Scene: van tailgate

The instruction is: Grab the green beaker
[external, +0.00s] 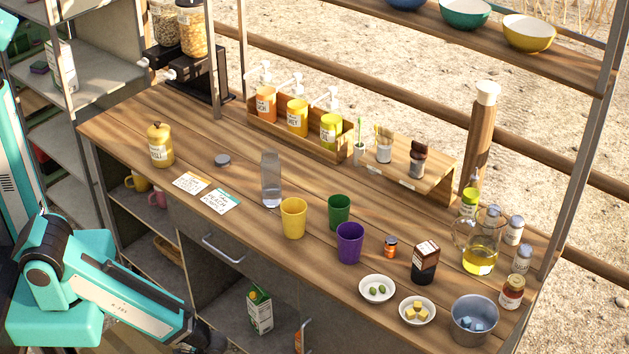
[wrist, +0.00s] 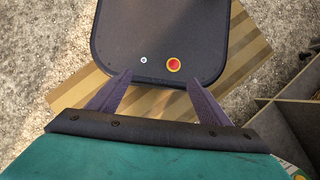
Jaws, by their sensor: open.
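The green beaker (external: 339,211) stands upright on the wooden counter in the external view. It is between the yellow beaker (external: 293,218) on its left and the purple beaker (external: 349,243) in front of it. My arm is at the lower left of the external view, below the counter's front edge, and its end is cut off there. In the wrist view my gripper (wrist: 155,80) has its two fingers spread apart with nothing held between them. The wrist view points down at a dark panel with a red button, and no beaker shows in it.
A tall clear glass (external: 271,179) stands behind the yellow beaker. White dishes (external: 377,288), a dark bottle (external: 425,262) and a metal pot (external: 474,319) are to the right. A wooden rack (external: 297,130) of pump bottles lines the back. Two cards (external: 220,201) lie at left.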

